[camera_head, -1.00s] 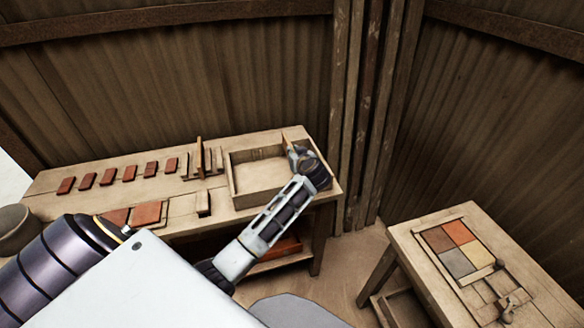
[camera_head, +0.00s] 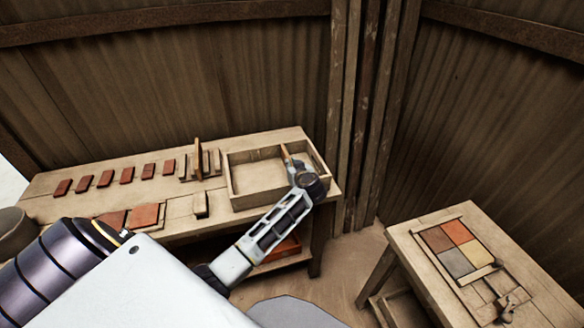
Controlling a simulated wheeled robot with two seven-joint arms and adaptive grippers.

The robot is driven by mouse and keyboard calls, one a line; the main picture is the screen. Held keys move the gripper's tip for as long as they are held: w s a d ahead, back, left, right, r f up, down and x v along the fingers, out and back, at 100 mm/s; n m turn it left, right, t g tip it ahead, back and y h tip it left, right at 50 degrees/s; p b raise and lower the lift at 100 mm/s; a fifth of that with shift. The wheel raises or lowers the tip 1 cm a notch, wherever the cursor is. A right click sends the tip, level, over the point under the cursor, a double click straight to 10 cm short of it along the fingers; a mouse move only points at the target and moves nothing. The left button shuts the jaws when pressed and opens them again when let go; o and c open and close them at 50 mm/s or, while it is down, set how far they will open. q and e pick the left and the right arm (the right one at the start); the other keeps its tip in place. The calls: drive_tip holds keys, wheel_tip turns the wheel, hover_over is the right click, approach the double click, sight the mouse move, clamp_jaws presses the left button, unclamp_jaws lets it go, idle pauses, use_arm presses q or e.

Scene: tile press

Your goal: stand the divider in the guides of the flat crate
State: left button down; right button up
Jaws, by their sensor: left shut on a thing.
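The flat crate (camera_head: 229,178) is a shallow open wooden box at the right end of the long bench. My left gripper (camera_head: 292,163) is at the crate's right part, shut on the divider (camera_head: 286,153), a thin wooden board. The divider is seen nearly edge-on and stands roughly upright, inside the crate's outline. My gripper and wrist hide its lower part and the guides, so I cannot tell whether it sits in them. My right gripper is not in view.
A wooden rack (camera_head: 186,171) with upright boards stands just left of the crate. A row of red tiles (camera_head: 126,175) lies along the bench, with larger tiles (camera_head: 144,216) in front. A second table (camera_head: 417,262) with coloured tiles stands at the right.

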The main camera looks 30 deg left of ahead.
use_arm(q)
drive_tip(key=shift+f, duration=0.2)
drive_tip(key=c, duration=1.5)
unclamp_jaws()
drive_tip(key=shift+o, duration=0.2)
drive_tip(key=shift+r, duration=0.1)
drive_tip(key=v, duration=1.2)
